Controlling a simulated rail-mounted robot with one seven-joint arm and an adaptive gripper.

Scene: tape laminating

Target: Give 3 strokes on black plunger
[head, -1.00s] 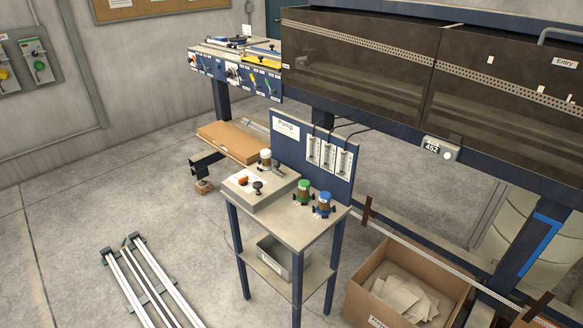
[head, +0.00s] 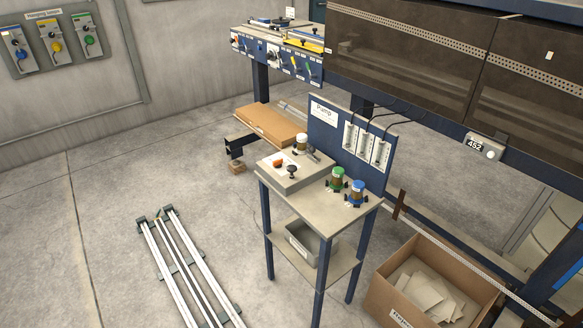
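The black plunger (head: 292,170) is a small dark knob standing up on the light grey box (head: 283,187) on top of the pump stand (head: 322,211). An orange knob (head: 277,163) is beside it on the same box. My gripper does not show in the head view.
A blue panel labelled Pump (head: 323,117) with several gauges rises behind the stand. A cardboard box (head: 449,249) with pale sheets is at the right. Metal rails (head: 187,266) lie on the floor at the left. Floor between rails and stand is clear.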

